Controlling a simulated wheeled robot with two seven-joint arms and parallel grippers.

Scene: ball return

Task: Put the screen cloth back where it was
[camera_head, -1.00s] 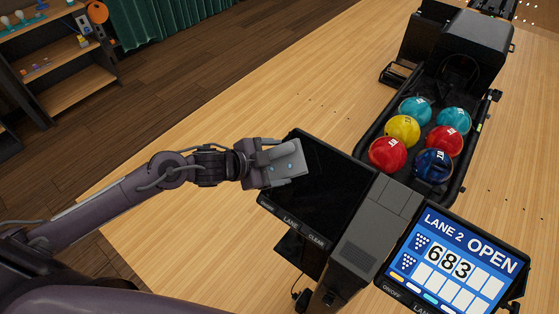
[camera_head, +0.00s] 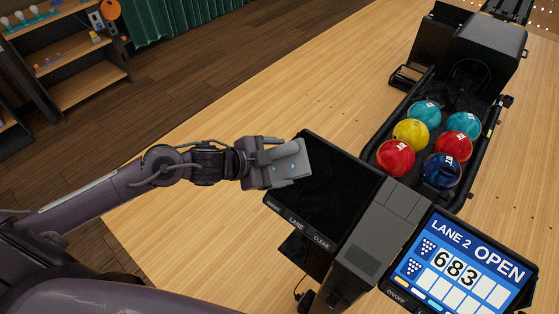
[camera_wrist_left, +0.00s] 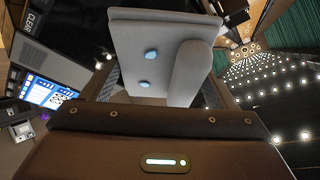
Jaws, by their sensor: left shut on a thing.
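The screen cloth (camera_head: 291,165) is a grey folded cloth with small light blue spots. It also shows in the left wrist view (camera_wrist_left: 135,45). My left gripper (camera_head: 268,165) is shut on it, at the upper left edge of the dark lane screen (camera_head: 338,197). The cloth overlaps that screen's corner in the head view; I cannot tell whether it touches the glass. The lit screen (camera_head: 460,266) reads "LANE 2 OPEN" and 683. My right gripper is not in view.
The ball return (camera_head: 445,190) holds several coloured balls at the upper right. A grey console housing (camera_head: 378,235) stands between the two screens. Open shelves (camera_head: 90,88) with small items stand at the far left. The wooden floor between is clear.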

